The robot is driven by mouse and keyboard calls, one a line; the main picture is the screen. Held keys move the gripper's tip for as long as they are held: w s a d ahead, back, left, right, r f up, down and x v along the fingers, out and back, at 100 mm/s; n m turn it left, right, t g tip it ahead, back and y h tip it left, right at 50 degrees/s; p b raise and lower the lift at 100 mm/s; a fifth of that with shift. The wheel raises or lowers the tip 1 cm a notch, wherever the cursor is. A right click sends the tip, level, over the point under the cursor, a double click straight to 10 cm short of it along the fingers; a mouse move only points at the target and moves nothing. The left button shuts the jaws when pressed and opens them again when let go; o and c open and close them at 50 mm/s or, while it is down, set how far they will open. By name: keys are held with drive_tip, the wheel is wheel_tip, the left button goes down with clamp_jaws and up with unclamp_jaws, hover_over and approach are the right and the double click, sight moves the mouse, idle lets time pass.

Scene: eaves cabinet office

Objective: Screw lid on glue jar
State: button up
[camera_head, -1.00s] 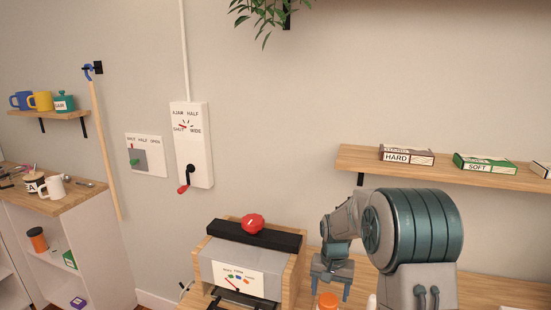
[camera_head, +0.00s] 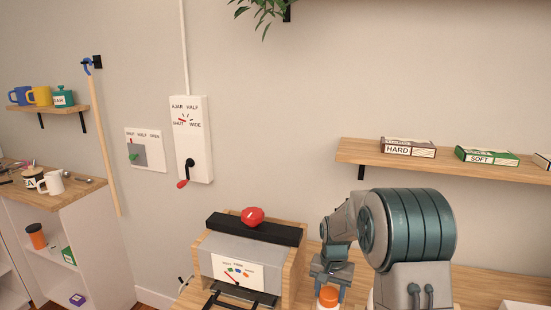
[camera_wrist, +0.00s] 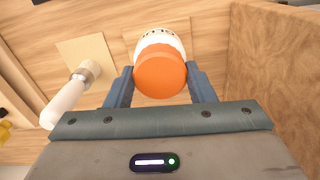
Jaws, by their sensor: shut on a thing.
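The glue jar (camera_wrist: 160,40) is white with dark lettering and stands on the wooden surface in the wrist view. An orange lid (camera_wrist: 160,76) is over its top, between the two blue-grey fingers of my gripper (camera_wrist: 160,70). The fingers are shut on the lid's sides. In the head view the orange lid (camera_head: 328,296) shows between the fingertips of my gripper (camera_head: 329,290) at the bottom edge.
A wooden side panel (camera_wrist: 275,75) rises close on the right. In the head view a grey box with a red knob (camera_head: 253,217) stands left of my gripper. A shelf (camera_head: 450,164) with small boxes is above.

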drive_tip(key=m, duration=0.7)
drive_tip(key=shift+m, duration=0.3)
drive_tip(key=m+p, duration=0.2)
drive_tip(key=m, duration=0.3)
drive_tip(key=shift+r, duration=0.15)
drive_tip(key=shift+m+p, duration=0.4)
drive_tip(key=shift+m, duration=0.8)
